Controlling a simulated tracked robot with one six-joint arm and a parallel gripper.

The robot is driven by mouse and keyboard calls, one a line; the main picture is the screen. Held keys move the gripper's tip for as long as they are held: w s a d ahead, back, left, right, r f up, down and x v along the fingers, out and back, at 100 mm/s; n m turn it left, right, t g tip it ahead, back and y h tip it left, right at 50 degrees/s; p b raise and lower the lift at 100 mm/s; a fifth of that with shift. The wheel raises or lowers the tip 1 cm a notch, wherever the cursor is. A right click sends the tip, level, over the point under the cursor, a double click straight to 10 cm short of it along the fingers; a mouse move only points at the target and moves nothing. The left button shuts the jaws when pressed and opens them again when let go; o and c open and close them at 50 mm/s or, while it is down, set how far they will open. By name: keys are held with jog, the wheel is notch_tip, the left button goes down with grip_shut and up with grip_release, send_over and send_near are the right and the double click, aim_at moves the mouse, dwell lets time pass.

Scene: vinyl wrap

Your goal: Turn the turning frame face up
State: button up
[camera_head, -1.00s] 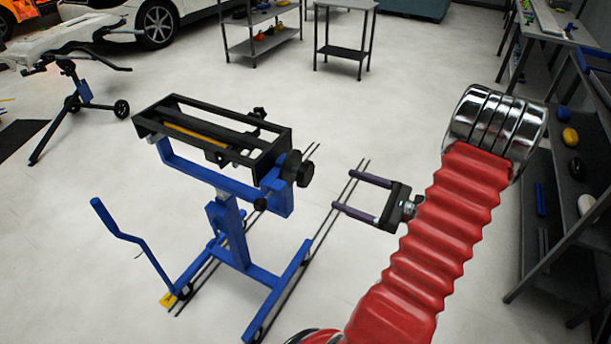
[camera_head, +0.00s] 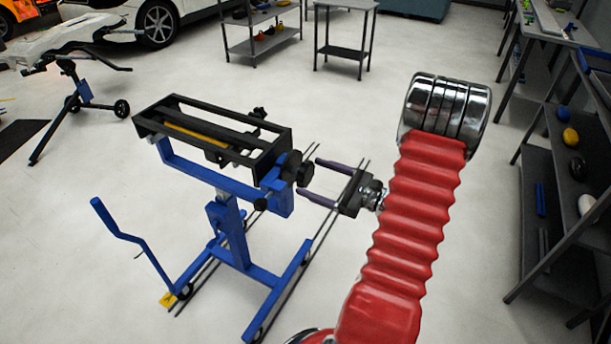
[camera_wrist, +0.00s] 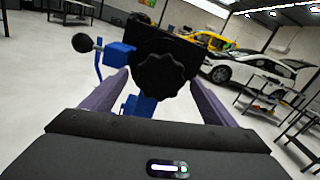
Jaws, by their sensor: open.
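The turning frame (camera_head: 270,139) is a black rectangular frame on a blue stand (camera_head: 228,215), in the middle left of the head view. A black lobed knob (camera_head: 298,168) sits at its right end. In the wrist view the knob (camera_wrist: 160,76) is straight ahead, between the two finger lines. My gripper (camera_head: 308,179) is open and empty. Its fingers point left at the knob; in the head view the tips are close to it. I cannot tell whether they touch it. In the wrist view my gripper's fingers (camera_wrist: 158,92) lie on both sides of the knob.
A small black ball handle (camera_wrist: 82,42) on a blue arm sticks out left of the knob in the wrist view. Shelves with loose items (camera_head: 563,170) stand at the right. A small table (camera_head: 345,50) stands at the back. The floor around the stand is mostly clear.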

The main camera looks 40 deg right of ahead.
aim_at(309, 176)
jog(key=shift+x, duration=1.6)
jog(key=shift+c, duration=0.5)
jog(key=c, duration=1.3)
jog(key=shift+a, duration=0.2)
jog(key=shift+c, duration=0.5)
jog(key=shift+d, duration=0.15)
